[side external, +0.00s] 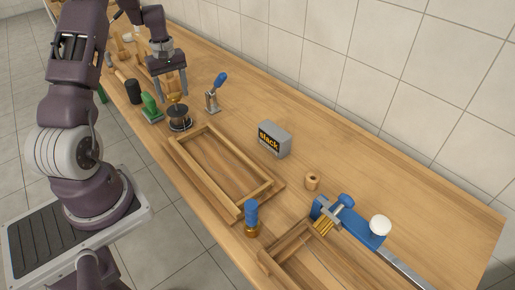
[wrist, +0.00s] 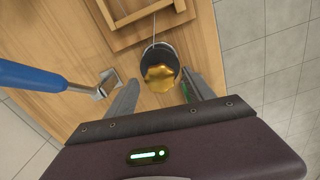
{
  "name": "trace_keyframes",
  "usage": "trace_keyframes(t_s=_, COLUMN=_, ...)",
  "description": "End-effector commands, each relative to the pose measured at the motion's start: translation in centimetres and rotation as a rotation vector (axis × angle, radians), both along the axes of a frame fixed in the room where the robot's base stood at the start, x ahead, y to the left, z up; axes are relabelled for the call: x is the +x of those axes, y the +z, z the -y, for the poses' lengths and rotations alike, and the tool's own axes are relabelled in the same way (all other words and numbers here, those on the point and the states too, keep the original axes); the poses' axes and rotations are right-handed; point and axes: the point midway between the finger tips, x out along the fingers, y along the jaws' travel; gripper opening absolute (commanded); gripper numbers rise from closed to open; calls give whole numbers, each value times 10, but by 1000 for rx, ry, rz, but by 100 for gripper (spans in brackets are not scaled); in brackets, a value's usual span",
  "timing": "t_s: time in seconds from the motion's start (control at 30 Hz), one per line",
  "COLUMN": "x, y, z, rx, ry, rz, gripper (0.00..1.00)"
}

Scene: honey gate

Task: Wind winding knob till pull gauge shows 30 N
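In the wrist view the gold knob (wrist: 159,77) shows between and just beyond my fingertips. A thin wire runs from it toward the frame. My gripper (side external: 174,97) is above the knob, fingers apart and pointing down, one on each side; I cannot tell whether they touch it. The pull gauge (side external: 274,141) is a grey box whose dark display reads "slack" in orange letters.
The wooden frame (side external: 184,150) lies mid-bench. A blue-handled lever clamp (side external: 212,100) stands close to the knob; its handle (wrist: 32,76) shows at left in the wrist view. A green-topped block (side external: 150,106) and black cylinder (side external: 133,92) are on the other side. A blue clamp (side external: 350,224) sits farther right.

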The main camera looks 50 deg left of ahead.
Motion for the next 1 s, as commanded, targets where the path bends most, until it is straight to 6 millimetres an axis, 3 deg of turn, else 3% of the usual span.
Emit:
trace_keyframes(t_s=0.07, x=0, y=0, z=0, rx=0, ry=1, rz=0, gripper=62)
trace_keyframes(t_s=0.27, x=0, y=0, z=0, rx=-1, ry=2, rz=0, gripper=99)
trace_keyframes(t_s=0.53, x=0, y=3, z=0, rx=0, ry=3, rz=0, gripper=100)
trace_keyframes(t_s=1.0, x=0, y=63, z=0, rx=1, ry=3, rz=0, gripper=100)
